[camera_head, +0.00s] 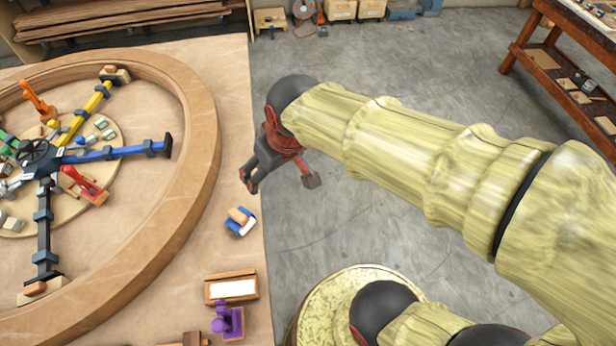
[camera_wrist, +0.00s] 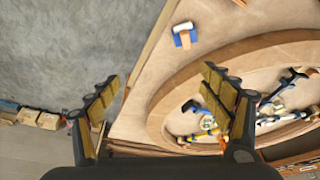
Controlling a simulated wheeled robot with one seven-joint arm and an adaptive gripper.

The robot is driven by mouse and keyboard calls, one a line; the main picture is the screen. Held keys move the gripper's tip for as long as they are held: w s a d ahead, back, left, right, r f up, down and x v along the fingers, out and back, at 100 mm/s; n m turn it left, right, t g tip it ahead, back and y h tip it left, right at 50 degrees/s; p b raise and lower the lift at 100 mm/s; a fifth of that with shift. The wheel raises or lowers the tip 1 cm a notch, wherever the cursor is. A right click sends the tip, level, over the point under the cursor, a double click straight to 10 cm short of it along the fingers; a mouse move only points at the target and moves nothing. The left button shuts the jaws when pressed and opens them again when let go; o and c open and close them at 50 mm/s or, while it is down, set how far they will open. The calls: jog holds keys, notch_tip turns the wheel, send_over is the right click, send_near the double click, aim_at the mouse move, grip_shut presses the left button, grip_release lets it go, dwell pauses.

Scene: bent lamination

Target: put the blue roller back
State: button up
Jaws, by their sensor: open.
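The blue roller (camera_head: 240,221), blue with a pale wooden part, lies on the bare tabletop near the table's right edge, outside the wooden ring. It also shows in the wrist view (camera_wrist: 184,34) at the top, beyond my fingertips. My gripper (camera_head: 280,183) hangs near the table's right edge, above and to the right of the roller in the head view. In the wrist view my gripper (camera_wrist: 160,82) has its fingers wide apart with nothing between them. The roller's resting place cannot be told for certain.
A large curved wooden ring (camera_head: 205,130) with coloured clamp arms fills the table's left. A wooden tray with a white pad (camera_head: 232,288) and a purple tool (camera_head: 228,320) sit at the near edge. A shelf rack (camera_head: 560,75) stands far right. Grey floor lies between.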

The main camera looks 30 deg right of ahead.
jog(key=s+d+r+m+t, duration=0.1)
jog(key=s+d+r, duration=0.2)
jog(key=s, duration=0.5)
jog(key=shift+s+d+r+m+h, duration=0.3)
jog(key=shift+s+d+r+m, duration=0.1)
jog(key=shift+r, duration=0.3)
jog(key=shift+f+b, duration=0.8)
jog(key=shift+c, duration=0.7)
